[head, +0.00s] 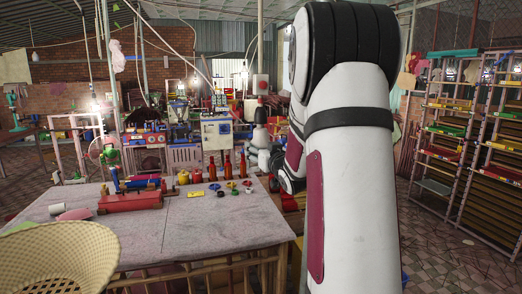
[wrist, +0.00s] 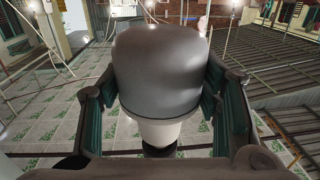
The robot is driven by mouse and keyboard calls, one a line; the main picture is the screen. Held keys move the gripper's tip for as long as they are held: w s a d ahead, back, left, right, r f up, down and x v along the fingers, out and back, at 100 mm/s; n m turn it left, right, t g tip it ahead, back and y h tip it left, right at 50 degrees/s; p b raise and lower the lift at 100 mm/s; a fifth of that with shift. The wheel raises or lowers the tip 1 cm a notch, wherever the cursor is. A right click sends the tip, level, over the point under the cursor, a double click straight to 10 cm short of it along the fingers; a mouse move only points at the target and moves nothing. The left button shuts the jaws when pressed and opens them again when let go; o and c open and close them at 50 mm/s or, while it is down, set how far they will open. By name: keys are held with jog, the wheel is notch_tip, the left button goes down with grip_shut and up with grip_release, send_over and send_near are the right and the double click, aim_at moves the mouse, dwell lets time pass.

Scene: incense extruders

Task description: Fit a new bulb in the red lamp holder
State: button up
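In the wrist view a large bulb (wrist: 158,75) has a grey dome, a white collar and a dark end towards the camera. It stands between the two fingers of my gripper (wrist: 160,95), whose teal pads press close on its sides. The bulb hides much of what lies beyond it. In the head view my white arm reaches forward, and I cannot make out the gripper or the bulb there. I cannot pick out the red lamp holder with certainty in either view.
A grey-topped table (head: 150,240) carries a red tool (head: 130,199), red bottles (head: 227,166) and small coloured rings. A woven basket (head: 60,258) is at the near left. Tray racks (head: 445,150) stand at the right. Wires and poles hang near a lit bulb (head: 95,107).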

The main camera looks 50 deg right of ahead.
jog(key=shift+d+r+n+t+y+p, duration=0.1)
jog(key=shift+n+t+y+p, duration=0.3)
jog(key=shift+n+y+p, duration=0.95)
dwell(0.7)
jog(key=shift+n+t+y+p, duration=0.45)
jog(key=shift+y+p, duration=0.7)
jog(key=shift+p, duration=0.95)
dwell(0.5)
jog(key=o, duration=1.3)
jog(key=shift+c, duration=0.2)
jog(key=s+a, duration=0.2)
jog(key=s, duration=1)
